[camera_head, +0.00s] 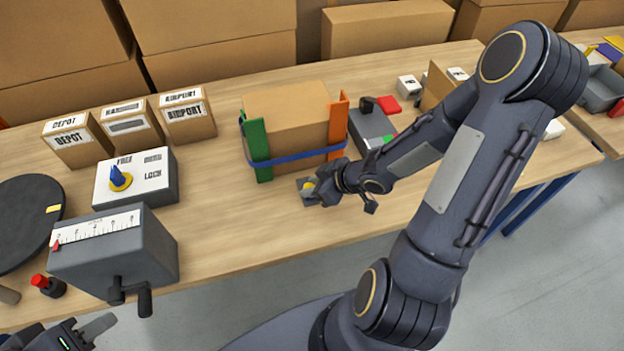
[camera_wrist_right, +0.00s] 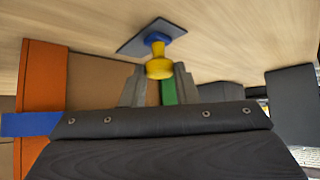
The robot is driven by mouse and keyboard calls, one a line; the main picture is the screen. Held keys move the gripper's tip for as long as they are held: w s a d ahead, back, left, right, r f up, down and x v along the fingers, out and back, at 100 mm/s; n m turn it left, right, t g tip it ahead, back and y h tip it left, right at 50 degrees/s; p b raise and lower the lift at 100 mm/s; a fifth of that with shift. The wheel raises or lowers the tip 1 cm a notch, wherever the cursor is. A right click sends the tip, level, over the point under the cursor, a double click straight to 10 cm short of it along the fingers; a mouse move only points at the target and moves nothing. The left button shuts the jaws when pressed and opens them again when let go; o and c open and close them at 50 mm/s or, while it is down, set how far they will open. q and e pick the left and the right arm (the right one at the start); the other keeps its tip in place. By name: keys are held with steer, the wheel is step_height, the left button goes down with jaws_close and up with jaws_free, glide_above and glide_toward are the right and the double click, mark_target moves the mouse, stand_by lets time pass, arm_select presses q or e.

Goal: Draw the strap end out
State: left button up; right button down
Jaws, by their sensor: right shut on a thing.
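A brown carton (camera_head: 290,120) stands on the bench between a green corner piece (camera_head: 257,148) and an orange corner piece (camera_head: 338,125). A blue strap (camera_head: 300,157) runs across its front; it also shows in the right wrist view (camera_wrist_right: 30,124). A yellow knob (camera_wrist_right: 159,68) with a blue collar stands on a small dark plate (camera_wrist_right: 135,44) in front of the carton. My right gripper (camera_head: 314,194) is shut on the yellow knob. I cannot tell whether the knob joins the strap. My left gripper (camera_head: 75,335) is partly cut off at the bottom left, away from the carton.
A box with a blue-and-yellow dial (camera_head: 150,178) and a grey scale box with a crank (camera_head: 125,255) stand at the left. Small labelled cartons (camera_head: 130,124) stand behind them. A grey device (camera_head: 371,128) is right of the carton. The bench front between is clear.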

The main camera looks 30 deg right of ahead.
steer(key=shift+s+a+r, duration=0.1)
steer(key=shift+s+a, duration=0.05)
steer(key=shift+s, duration=0.5)
arm_select(q)
steer(key=shift+s, duration=0.2)
arm_select(e)
steer(key=shift+s+f, duration=0.1)
steer(key=shift+f, duration=0.1)
steer(key=c, duration=1.5)
jaws_free()
arm_select(q)
steer(key=shift+s, duration=0.1)
arm_select(e)
steer(key=shift+o, duration=0.3)
steer(key=shift+s, duration=0.1)
steer(key=shift+r, duration=0.15)
